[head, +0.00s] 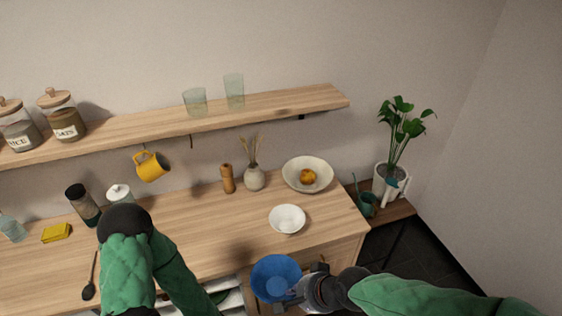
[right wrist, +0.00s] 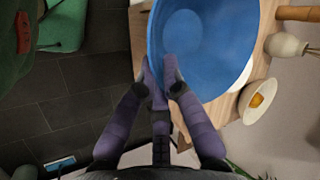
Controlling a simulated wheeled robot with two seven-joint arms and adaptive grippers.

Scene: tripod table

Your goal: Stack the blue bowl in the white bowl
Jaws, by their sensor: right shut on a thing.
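The blue bowl (head: 275,276) is at the bottom centre of the head view, in front of the counter's front edge. My right gripper (head: 296,291) is shut on its right rim. In the right wrist view the fingers (right wrist: 165,75) pinch the rim of the blue bowl (right wrist: 205,40), whose inside looks empty. The white bowl (head: 287,219) stands upright and empty on the counter, beyond the blue bowl. My left arm comes in at the lower left of the head view; its gripper is not visible there.
A cream bowl with an orange fruit (head: 318,162) stands behind the white bowl. A vase (head: 254,180) and a wooden mill (head: 228,179) are at the back. A shelf (head: 270,106) with glasses hangs above. The counter (head: 205,222) left of the white bowl is clear.

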